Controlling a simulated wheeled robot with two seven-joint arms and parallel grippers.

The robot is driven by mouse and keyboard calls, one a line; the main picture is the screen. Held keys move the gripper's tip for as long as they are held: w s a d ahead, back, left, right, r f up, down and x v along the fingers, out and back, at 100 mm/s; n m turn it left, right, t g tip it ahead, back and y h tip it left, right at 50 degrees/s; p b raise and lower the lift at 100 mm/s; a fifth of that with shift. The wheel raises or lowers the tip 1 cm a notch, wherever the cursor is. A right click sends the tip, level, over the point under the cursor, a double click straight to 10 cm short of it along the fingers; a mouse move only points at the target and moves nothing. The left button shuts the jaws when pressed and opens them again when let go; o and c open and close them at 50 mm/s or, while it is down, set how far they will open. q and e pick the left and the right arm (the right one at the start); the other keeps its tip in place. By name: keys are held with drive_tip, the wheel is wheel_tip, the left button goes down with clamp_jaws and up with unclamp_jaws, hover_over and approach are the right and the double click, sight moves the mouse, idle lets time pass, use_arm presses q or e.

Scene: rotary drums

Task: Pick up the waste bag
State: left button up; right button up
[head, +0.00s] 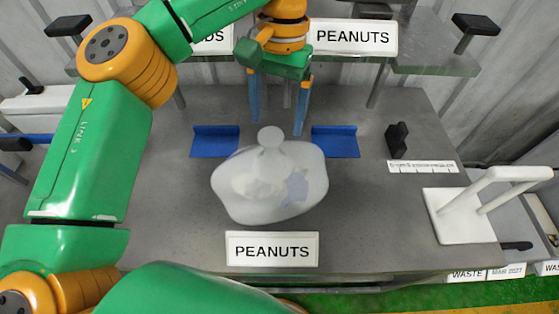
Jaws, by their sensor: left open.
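The waste bag (268,187) is a translucent whitish bag with a knotted top, upright on the grey table behind the front PEANUTS sign. Blurred pale and bluish contents show through it. My left gripper (279,128) points down just behind and above the bag's knot, with its two blue fingers apart on either side. Nothing shows between the fingers. How far the fingertips are from the knot is hard to tell. My right gripper is not in view.
Two blue brackets (214,140) (335,141) stand behind the bag. A white stand (471,212) and a black block (397,138) are on the right. A PEANUTS sign (272,249) is at the front edge. A raised shelf (436,62) is at the back.

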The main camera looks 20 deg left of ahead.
sight(270, 136)
use_arm(q)
drive_tip(key=f, duration=0.1)
drive_tip(key=s+f+p, duration=0.1)
drive_tip(key=s+f, duration=0.1)
drive_tip(key=shift+s+a+f+p, duration=0.15)
drive_tip(key=shift+a+f+p, duration=0.15)
drive_tip(key=shift+f+p, duration=0.05)
wheel_tip(270, 136, down, 2)
drive_tip(key=shift+f, duration=0.2)
drive_tip(key=shift+w+f, duration=0.1)
drive_tip(key=shift+w, duration=0.1)
drive_tip(key=c, duration=0.6)
clamp_jaws()
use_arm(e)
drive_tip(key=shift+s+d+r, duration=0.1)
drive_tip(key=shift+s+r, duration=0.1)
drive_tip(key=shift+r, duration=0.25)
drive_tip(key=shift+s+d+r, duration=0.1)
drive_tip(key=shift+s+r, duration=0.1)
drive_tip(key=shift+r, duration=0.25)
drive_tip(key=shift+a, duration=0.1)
